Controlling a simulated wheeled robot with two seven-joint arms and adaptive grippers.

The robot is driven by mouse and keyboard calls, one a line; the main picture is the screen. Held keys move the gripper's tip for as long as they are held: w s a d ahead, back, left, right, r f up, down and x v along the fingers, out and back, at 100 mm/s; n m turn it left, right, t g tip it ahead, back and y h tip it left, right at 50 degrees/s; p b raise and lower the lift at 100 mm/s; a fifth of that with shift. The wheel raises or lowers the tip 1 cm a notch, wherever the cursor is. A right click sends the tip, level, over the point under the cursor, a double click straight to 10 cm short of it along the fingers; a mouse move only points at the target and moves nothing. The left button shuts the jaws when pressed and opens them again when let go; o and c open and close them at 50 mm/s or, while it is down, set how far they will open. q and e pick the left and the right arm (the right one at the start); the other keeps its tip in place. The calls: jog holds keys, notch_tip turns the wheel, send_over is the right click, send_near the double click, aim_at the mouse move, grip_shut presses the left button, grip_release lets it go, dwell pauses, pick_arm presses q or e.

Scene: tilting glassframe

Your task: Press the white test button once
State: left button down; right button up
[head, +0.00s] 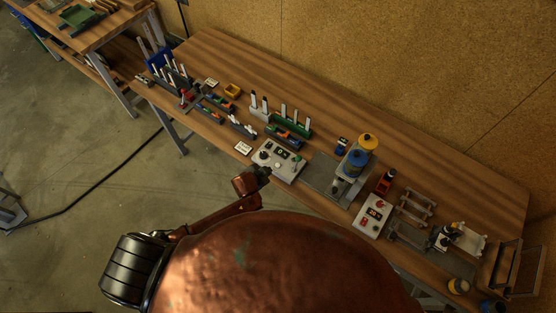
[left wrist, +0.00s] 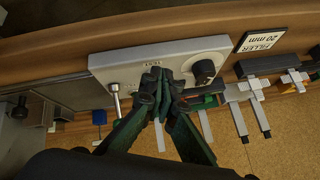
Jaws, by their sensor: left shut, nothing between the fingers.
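A light grey control box (head: 279,160) sits near the front edge of the long wooden bench in the head view. It carries a black knob, a small dark panel and a lever. In the left wrist view the box (left wrist: 118,65) fills the upper middle, with the black knob (left wrist: 203,71) and a metal lever (left wrist: 115,98). My left gripper (head: 264,171) is at the front edge of the box. In the wrist view its closed fingertips (left wrist: 158,82) are in front of the box face, empty; contact cannot be told. I cannot make out the white test button. My right gripper is not in view.
Right of the box stand a press-like device with a blue part (head: 353,163) and a second control box (head: 373,215) with red parts. A green rack (head: 290,124) with upright pieces stands behind. A "FILLER 20 mm" label (left wrist: 262,39) lies beside the box.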

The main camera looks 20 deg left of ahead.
pick_arm(q)
jog(key=w+d+r+m+t+p, duration=0.1)
jog(key=w+d+r+m+p, duration=0.1)
jog(key=w+r, duration=0.4)
jog(key=shift+d+r+m+h, duration=0.35)
jog(key=shift+r+m+h, duration=0.05)
jog(key=shift+r+m, duration=0.5)
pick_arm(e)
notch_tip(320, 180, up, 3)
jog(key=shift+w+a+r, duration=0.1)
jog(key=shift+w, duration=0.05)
pick_arm(q)
jog(key=shift+f, duration=0.1)
jog(key=b, duration=0.7)
send_over(277, 166)
notch_tip(277, 166, down, 7)
jog(key=shift+f, duration=0.1)
jog(key=shift+d+f+b, duration=0.1)
jog(key=shift+f+b, duration=0.3)
jog(key=shift+f, duration=0.3)
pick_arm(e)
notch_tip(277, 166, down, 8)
